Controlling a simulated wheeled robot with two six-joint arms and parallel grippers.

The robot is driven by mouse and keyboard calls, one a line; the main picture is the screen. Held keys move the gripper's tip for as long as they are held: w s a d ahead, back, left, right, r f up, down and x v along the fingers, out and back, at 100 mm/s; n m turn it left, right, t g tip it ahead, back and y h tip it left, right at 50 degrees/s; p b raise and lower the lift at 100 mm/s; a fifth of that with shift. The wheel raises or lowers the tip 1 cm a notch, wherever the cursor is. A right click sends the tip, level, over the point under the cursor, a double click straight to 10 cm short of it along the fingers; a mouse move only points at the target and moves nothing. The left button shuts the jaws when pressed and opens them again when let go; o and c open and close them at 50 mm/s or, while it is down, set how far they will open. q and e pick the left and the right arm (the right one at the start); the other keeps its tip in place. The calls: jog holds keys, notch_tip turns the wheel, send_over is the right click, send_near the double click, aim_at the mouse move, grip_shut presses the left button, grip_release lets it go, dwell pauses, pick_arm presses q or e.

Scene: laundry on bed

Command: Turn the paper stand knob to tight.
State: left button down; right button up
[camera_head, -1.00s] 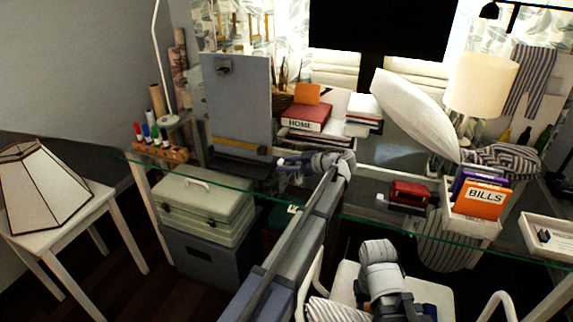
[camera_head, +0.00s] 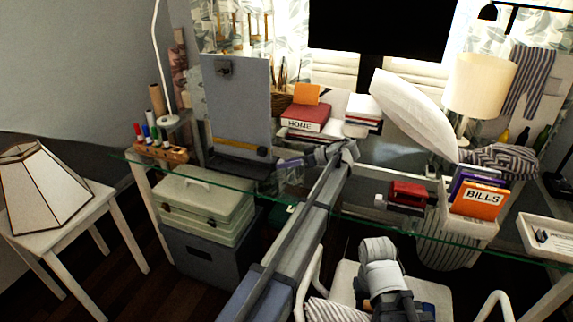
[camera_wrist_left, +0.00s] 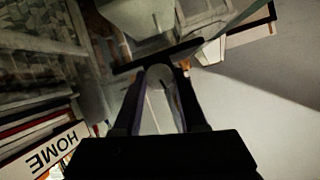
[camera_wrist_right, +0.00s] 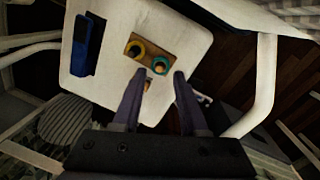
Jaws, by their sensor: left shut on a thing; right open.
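The paper stand (camera_head: 237,100) is a tall grey board with a clip at its top, upright on a dark base on the glass desk. My left gripper (camera_head: 281,163) reaches to the right side of the stand's base. In the left wrist view its fingers (camera_wrist_left: 159,78) are shut on a pale, rounded piece, which looks like the stand's knob (camera_wrist_left: 158,72). The fingers hide much of it, and I cannot read any tight mark. My right gripper (camera_wrist_right: 160,76) is open and empty above the white chair, away from the stand.
Books (camera_head: 305,118) and a pillow (camera_head: 412,110) lie behind my left arm. A red stapler-like object (camera_head: 408,194) and a bills box (camera_head: 472,226) stand to the right. A marker holder (camera_head: 160,153) is left of the stand. The chair seat (camera_wrist_right: 105,40) holds small ringed items.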

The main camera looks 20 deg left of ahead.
dwell(0.4)
pick_arm(q)
jog(key=shift+c, duration=2.3)
grip_release()
jog(key=p+v, duration=0.3)
jog(key=v, duration=0.4)
jog(key=shift+w+r, duration=0.1)
jog(key=shift+r, duration=0.1)
jog(key=shift+d, duration=0.4)
